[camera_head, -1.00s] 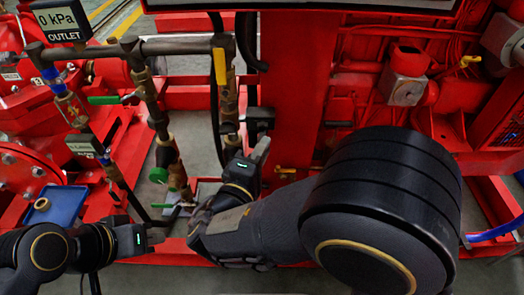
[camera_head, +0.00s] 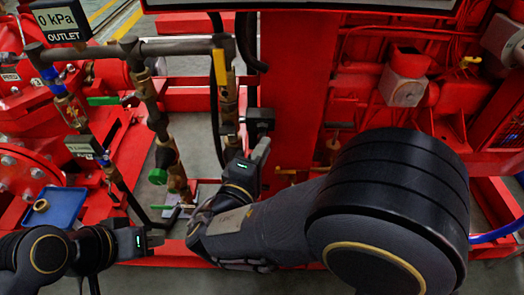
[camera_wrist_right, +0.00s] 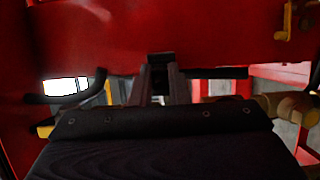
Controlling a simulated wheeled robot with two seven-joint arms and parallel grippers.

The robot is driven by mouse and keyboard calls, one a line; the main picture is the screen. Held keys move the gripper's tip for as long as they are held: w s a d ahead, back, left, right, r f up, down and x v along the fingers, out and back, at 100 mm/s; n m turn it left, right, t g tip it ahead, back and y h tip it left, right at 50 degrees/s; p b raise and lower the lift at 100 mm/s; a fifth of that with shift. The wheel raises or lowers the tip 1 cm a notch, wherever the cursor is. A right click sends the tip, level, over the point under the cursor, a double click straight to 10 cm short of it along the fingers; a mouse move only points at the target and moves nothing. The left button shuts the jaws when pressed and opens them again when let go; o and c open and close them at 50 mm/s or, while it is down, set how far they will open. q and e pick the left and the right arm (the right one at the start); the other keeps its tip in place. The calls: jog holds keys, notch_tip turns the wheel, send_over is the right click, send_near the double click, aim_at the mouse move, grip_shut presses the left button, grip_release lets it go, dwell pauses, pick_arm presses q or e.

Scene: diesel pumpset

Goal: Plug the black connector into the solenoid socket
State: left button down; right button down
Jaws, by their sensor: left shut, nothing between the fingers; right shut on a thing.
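My right gripper (camera_head: 264,146) is at the middle of the head view, beside the vertical pipe. In the right wrist view its fingers are shut on the black connector (camera_wrist_right: 161,60), which shows as a small dark block at the fingertips. In the head view a black box-like part (camera_head: 260,116) sits just above the right fingertips, beside the brass pipe fitting; I cannot tell whether it belongs to the solenoid or the connector. The socket's opening is not visible. My left gripper (camera_head: 156,241) is shut and empty at the lower left.
A blue tray (camera_head: 53,208) holding a ring-shaped part lies at the left. A yellow-handled valve (camera_head: 220,66) stands above the right gripper. A red post (camera_head: 292,90) is close on its right. Pipes and an outlet gauge (camera_head: 62,20) fill the upper left.

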jog(key=shift+w, duration=1.4)
jog(key=c, duration=1.3)
grip_release()
jog(key=shift+s, duration=0.1)
jog(key=p+v, duration=0.1)
jog(key=v, duration=0.6)
jog(key=shift+s, duration=0.3)
jog(key=shift+a, duration=0.15)
